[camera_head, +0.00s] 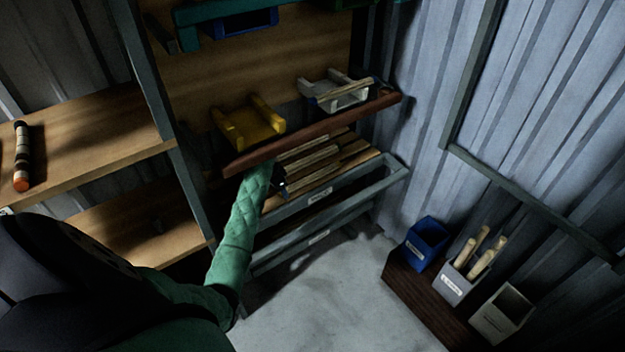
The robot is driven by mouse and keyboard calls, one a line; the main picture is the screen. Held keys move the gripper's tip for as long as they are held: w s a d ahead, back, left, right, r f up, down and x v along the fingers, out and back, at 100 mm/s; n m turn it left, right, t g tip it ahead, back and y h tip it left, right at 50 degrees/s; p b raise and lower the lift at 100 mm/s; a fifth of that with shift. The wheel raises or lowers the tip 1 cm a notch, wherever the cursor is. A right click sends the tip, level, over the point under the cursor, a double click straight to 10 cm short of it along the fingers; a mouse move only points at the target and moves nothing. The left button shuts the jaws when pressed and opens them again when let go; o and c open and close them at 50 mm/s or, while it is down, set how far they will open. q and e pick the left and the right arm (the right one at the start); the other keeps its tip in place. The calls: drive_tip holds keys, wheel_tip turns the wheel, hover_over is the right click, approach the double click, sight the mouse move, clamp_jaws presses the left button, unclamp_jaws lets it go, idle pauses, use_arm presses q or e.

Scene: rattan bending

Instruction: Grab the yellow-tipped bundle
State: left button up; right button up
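Several pale rattan bundles (325,165) lie side by side in the grey rack (385,182), under a reddish-brown board. No yellow tip can be made out on them; the board and my arm hide their near-left ends. My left arm, in a green sleeve, reaches up to the rack's left side. My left gripper (280,187) is a small dark shape at the left ends of the bundles. Its fingers are too dark to tell open from shut, or whether they touch a bundle. My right gripper is not in view.
The reddish-brown board (310,137) overhangs the rack and carries a yellow cradle (247,125) and a grey-white cradle (345,97) with sticks. A banded stick with an orange-red end (22,157) lies on the left shelf. Bins (463,283) stand lower right. The floor (330,295) between is clear.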

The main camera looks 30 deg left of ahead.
sight(310, 176)
use_arm(q)
drive_tip(key=shift+w+d+r, duration=0.2)
drive_tip(key=shift+w, duration=0.45)
drive_tip(key=shift+w+d, duration=0.1)
drive_tip(key=shift+w, duration=0.25)
drive_tip(key=w, duration=0.1)
drive_tip(key=w+d+p, duration=0.1)
drive_tip(key=w, duration=0.1)
drive_tip(key=w+d, duration=0.1)
drive_tip(key=w, duration=0.1)
drive_tip(key=shift+d+p, duration=0.1)
drive_tip(key=shift+p, duration=0.3)
drive_tip(key=shift+w+d+f, duration=0.1)
drive_tip(key=shift+w+d, duration=0.1)
drive_tip(key=shift+w, duration=0.45)
drive_tip(key=shift+w+d, duration=0.15)
drive_tip(key=shift+w, duration=0.1)
drive_tip(key=w, duration=0.1)
drive_tip(key=w+d+p, duration=0.1)
drive_tip(key=w+p, duration=0.1)
drive_tip(key=w, duration=0.1)
drive_tip(key=shift+d, duration=0.35)
drive_tip(key=shift+f, duration=0.6)
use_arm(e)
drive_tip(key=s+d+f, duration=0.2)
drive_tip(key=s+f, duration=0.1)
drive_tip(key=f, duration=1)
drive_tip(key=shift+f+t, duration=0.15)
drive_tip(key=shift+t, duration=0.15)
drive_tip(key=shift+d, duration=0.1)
